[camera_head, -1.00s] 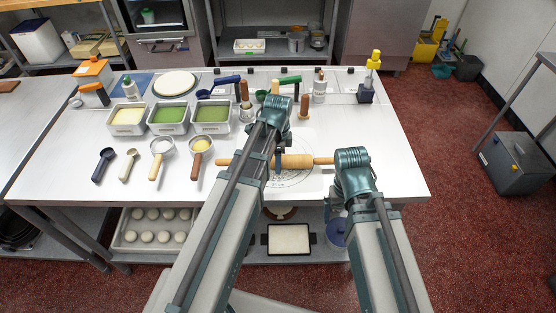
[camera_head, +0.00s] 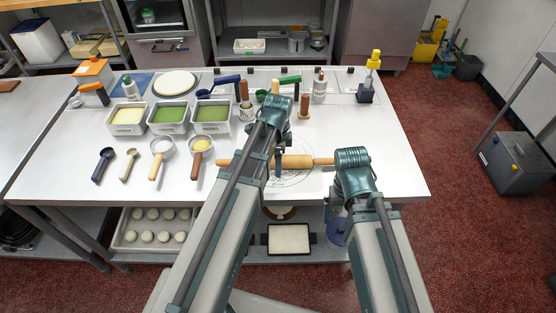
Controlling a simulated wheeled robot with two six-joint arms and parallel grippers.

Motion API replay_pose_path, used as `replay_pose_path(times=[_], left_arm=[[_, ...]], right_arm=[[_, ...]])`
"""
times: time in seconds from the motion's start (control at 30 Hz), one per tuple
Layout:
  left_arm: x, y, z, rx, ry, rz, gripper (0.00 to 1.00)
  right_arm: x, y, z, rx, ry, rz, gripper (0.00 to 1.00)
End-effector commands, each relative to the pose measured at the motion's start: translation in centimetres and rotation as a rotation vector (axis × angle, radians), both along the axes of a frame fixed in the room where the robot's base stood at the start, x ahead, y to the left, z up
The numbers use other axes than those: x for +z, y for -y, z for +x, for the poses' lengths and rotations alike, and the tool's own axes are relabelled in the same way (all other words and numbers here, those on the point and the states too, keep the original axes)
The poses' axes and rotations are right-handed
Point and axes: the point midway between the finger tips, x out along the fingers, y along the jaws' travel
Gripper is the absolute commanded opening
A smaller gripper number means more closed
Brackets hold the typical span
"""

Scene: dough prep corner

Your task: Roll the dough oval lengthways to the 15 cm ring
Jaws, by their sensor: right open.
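The wooden rolling pin (camera_head: 295,161) lies crosswise on the table, over the mat with printed rings (camera_head: 290,180). Its left handle (camera_head: 222,162) and right handle (camera_head: 324,161) stick out at both sides. I cannot make out the dough oval; the pin and my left arm cover that area. My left gripper (camera_head: 278,162) is at the pin's middle, mostly hidden by its own arm, and its jaws cannot be read. My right gripper (camera_head: 336,198) is open, near the table's front edge, below and right of the pin's right handle, partly hidden by its wrist.
Several tubs (camera_head: 169,117) stand at the left, with scoops and spoons (camera_head: 103,164) before them. Upright wooden-handled tools (camera_head: 304,105) and a bottle (camera_head: 319,88) stand behind the pin. The table's right side (camera_head: 395,150) is clear.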

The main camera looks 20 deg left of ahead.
Motion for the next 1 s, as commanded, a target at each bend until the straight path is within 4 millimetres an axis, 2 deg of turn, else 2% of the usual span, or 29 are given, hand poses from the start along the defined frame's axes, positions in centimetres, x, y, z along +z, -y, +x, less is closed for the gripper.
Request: replay_pose_path(times=[0.8, 1.0], left_arm=[[6.2, 0.0, -0.1, 0.000, 0.000, 0.000, 0.94], [7.1, 0.0, -0.1, 0.000, 0.000, 0.000, 0.94]], right_arm=[[6.2, 0.0, 0.0, 0.001, 0.000, 0.000, 1.00], [7.1, 0.0, 0.0, 0.002, 0.000, 0.000, 1.00]])
